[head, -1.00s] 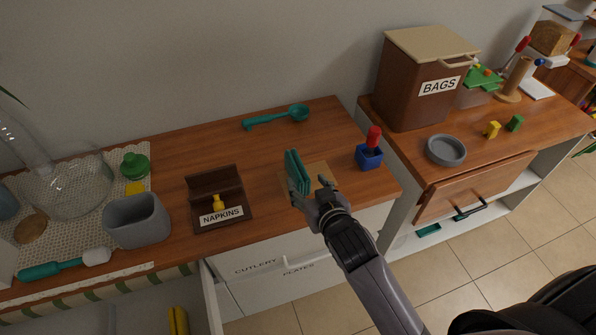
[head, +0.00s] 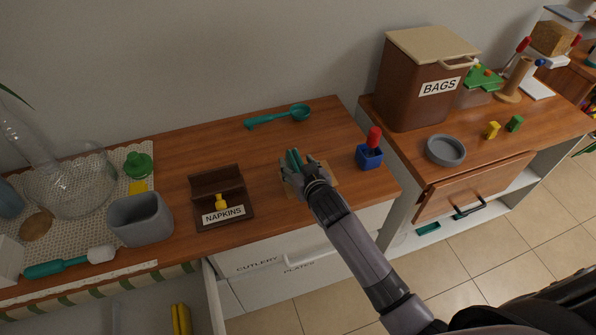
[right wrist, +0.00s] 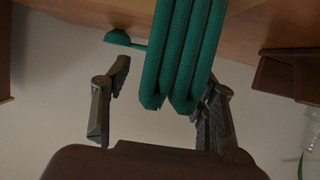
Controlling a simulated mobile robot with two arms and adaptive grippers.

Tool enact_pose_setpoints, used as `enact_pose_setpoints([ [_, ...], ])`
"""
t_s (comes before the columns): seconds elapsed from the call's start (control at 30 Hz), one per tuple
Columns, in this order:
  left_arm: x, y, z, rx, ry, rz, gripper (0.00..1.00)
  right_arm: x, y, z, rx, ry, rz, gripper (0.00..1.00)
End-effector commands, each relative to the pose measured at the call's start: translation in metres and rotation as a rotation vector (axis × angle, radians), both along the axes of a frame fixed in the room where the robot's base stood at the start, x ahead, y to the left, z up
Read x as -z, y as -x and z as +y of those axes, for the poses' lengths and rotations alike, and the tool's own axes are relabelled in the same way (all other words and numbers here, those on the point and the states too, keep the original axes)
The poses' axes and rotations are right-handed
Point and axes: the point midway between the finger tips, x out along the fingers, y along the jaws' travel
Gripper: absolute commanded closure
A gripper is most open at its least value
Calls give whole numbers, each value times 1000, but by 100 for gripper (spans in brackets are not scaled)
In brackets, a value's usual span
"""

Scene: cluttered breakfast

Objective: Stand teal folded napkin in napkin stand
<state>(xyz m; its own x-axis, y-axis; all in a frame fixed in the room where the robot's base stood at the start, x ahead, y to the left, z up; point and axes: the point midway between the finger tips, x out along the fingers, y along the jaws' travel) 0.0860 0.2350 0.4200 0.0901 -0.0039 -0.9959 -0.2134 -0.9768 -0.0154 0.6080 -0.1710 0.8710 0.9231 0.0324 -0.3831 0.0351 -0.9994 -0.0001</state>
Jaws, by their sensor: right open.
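The teal folded napkin (head: 293,158) stands on edge over a light wooden mat, mostly hidden by my right gripper (head: 303,165) in the head view. In the right wrist view the napkin (right wrist: 184,55) shows as thick folded layers between the spread fingers of my right gripper (right wrist: 160,105). The fingers are open, with the napkin close to the right finger and a clear gap to the left one. The dark brown napkin stand (head: 203,184), labelled NAPKINS, is left of the gripper. A small yellow object (head: 221,202) sits at its front. My left gripper is not in view.
The light mat (head: 328,172) lies under the gripper. A blue block with a red handle (head: 369,156) stands close on the right. A teal scoop (head: 278,117) lies behind. A grey cup (head: 140,219) is left of the stand. Bare counter separates stand and mat.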

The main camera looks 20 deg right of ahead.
Motion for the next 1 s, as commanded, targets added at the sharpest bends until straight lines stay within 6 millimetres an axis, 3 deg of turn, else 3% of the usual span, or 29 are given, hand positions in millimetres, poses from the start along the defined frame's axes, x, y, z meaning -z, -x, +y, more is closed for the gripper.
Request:
enact_pose_setpoints([
  [0.17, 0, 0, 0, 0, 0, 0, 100, 0, 0, 0, 0, 0, 0, 47],
  [0.9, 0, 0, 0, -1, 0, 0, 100, 0, 0, 0, 0, 0, 0, 97],
  [1.0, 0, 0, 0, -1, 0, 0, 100, 0, 0, 0, 0, 0, 0, 98],
])
